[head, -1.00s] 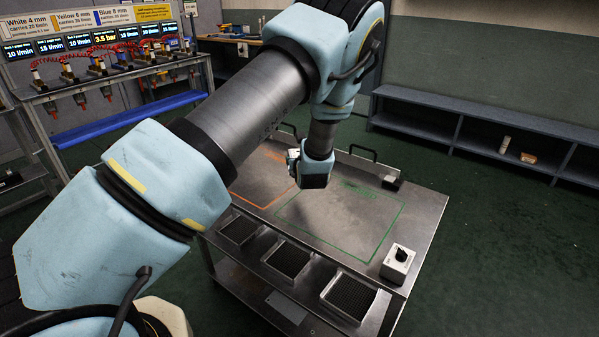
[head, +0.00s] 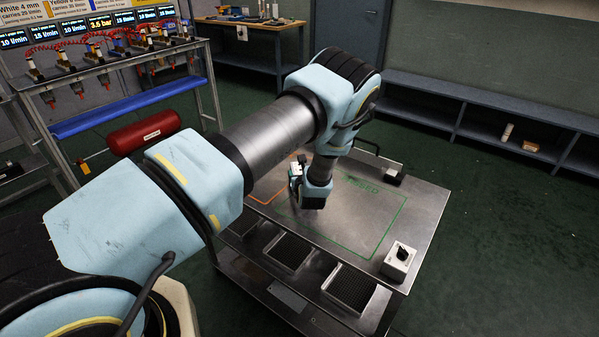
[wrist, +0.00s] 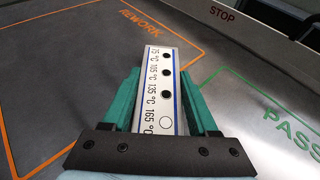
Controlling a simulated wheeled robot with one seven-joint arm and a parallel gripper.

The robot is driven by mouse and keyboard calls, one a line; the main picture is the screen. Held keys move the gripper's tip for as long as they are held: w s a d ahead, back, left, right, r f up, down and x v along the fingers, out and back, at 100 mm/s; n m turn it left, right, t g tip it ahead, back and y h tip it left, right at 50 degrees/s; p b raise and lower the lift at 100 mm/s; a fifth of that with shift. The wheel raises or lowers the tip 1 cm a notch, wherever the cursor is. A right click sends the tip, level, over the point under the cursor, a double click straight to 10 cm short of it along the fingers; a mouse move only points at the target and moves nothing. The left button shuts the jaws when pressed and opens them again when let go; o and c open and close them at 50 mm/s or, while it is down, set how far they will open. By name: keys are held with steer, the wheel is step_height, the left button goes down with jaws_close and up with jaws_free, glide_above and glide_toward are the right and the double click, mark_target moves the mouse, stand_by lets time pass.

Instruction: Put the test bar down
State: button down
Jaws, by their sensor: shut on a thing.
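The test bar (wrist: 160,78) is white with a blue edge stripe and temperature labels. In the wrist view it has several round spots: three black, and a white one beside 165 °C. My gripper (wrist: 160,98) is shut on it between two teal fingers, and its far end sticks out beyond them. In the head view my gripper (head: 313,194) is above the steel table, and the bar is hard to make out there.
The green PASSED area (head: 345,220) looks empty. A test rack (head: 110,75) and red tank (head: 143,134) stand left.

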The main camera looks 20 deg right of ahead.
steer(key=shift+f, duration=0.2)
steer(key=shift+c, duration=0.9)
jaws_free()
steer(key=shift+r, duration=0.1)
